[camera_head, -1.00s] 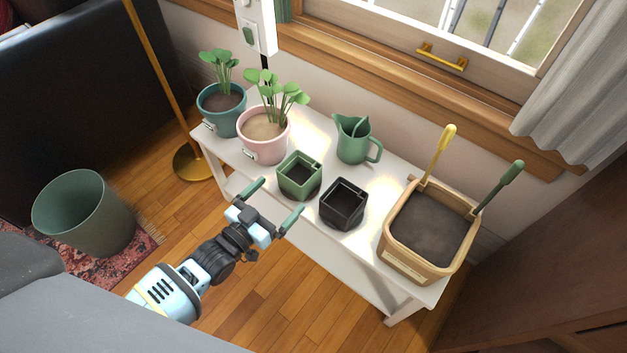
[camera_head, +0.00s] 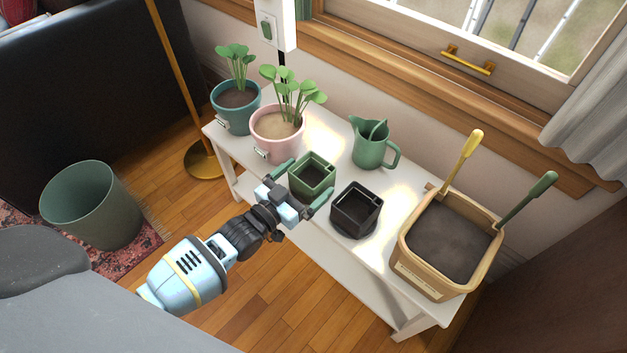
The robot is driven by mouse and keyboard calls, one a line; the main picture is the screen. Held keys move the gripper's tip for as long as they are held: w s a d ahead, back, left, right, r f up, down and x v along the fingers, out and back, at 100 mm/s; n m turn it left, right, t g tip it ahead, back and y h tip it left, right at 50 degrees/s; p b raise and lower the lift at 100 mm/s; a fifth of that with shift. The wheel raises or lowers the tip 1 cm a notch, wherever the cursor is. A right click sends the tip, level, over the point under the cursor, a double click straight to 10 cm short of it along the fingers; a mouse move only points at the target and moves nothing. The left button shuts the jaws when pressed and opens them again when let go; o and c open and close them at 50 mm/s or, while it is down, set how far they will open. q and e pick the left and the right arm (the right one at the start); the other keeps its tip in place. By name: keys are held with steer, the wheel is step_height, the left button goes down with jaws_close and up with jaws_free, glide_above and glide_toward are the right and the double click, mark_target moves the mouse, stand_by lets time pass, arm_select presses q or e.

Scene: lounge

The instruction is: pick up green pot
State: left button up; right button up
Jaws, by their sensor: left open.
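The green pot (camera_head: 313,177) is a small, square, empty-looking planter on the white bench, between the pink pot and the black pot. My left gripper (camera_head: 306,183) is open at the bench's front edge. Its green fingers reach to either side of the green pot, one at its left and one at its right front. I cannot tell whether the fingers touch the pot. The lower front of the pot is partly hidden by the gripper. My right gripper does not show.
A black pot (camera_head: 355,211) stands close to the right finger. A pink pot with a plant (camera_head: 276,140) is close on the left, with a teal pot (camera_head: 236,115) beyond it. A green pitcher (camera_head: 371,148) stands behind. A soil-filled tub (camera_head: 425,273) occupies the right of the white bench (camera_head: 228,147).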

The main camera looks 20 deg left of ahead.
mark_target(312, 185)
arm_select(q)
steer(key=x, duration=0.2)
steer(key=shift+w+d+f+b, duration=0.1)
steer(key=shift+w+b, duration=0.2)
steer(key=shift+c, duration=0.3)
steer(key=c, duration=1)
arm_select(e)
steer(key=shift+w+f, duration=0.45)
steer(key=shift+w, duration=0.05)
arm_select(q)
steer(key=shift+r, duration=0.45)
step_height(312, 185, up, 9)
steer(key=p, duration=0.4)
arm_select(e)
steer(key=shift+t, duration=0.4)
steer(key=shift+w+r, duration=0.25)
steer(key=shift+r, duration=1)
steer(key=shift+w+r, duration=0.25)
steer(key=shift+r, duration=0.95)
